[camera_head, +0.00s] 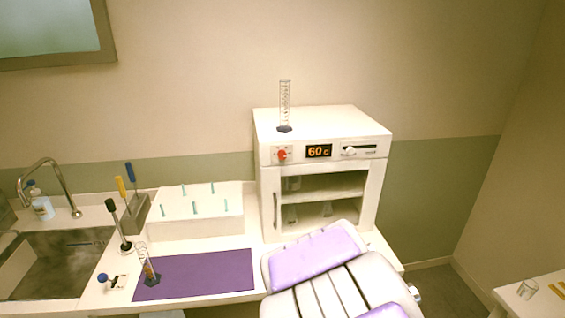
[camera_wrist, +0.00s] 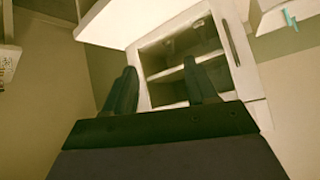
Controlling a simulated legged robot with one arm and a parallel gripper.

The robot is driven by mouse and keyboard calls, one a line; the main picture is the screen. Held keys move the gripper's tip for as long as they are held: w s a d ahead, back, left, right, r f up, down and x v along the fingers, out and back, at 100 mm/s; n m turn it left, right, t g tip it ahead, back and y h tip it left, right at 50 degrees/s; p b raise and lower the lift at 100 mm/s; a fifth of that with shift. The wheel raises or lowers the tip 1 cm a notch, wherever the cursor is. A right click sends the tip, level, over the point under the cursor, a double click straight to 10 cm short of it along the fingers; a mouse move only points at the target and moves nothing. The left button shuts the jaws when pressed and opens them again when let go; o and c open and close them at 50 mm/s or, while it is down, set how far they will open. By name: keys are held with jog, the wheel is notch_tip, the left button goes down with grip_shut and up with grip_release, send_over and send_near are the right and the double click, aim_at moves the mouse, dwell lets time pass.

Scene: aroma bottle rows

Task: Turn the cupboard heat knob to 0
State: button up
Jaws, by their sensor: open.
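The white heat cupboard (camera_head: 268,215) stands on the counter at the back. Its front panel carries a red knob (camera_head: 282,154) at the left and a display (camera_head: 319,151) reading 60 °C. The knob's exact pointer setting is too small to read. In the wrist view the cupboard (camera_wrist: 160,32) appears tilted, with its shelves and handle showing. My gripper (camera_wrist: 161,85) is open there, its two dark fingers apart with nothing between them, in front of the cupboard. The knob cannot be made out in the wrist view. In the head view my arm covers the area below the cupboard front, and the fingers are hidden.
A slider (camera_head: 360,149) sits right of the display. A glass cylinder (camera_head: 285,105) stands on the cupboard top. Left are a white peg rack (camera_head: 195,218), a purple mat (camera_head: 200,275), another cylinder (camera_head: 147,265), a tool holder (camera_head: 136,215) and a sink (camera_head: 45,265).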

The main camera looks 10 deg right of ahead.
jog(key=w+r+t+h, duration=0.2)
jog(key=w+t, duration=0.4)
jog(key=w, duration=0.5)
jog(key=n+t+y, duration=0.2)
jog(key=t+y, duration=0.1)
jog(key=t, duration=0.4)
send_near(282, 156)
jog(key=x, duration=0.3)
jog(key=b+x, duration=0.1)
jog(key=x, duration=0.2)
jog(key=shift+w+d+f, duration=0.15)
jog(key=shift+w, duration=0.15)
jog(key=shift+w+r, duration=0.4)
jog(key=shift+w, duration=0.2)
jog(key=shift+n+y, duration=0.3)
jog(key=c, duration=1.1)
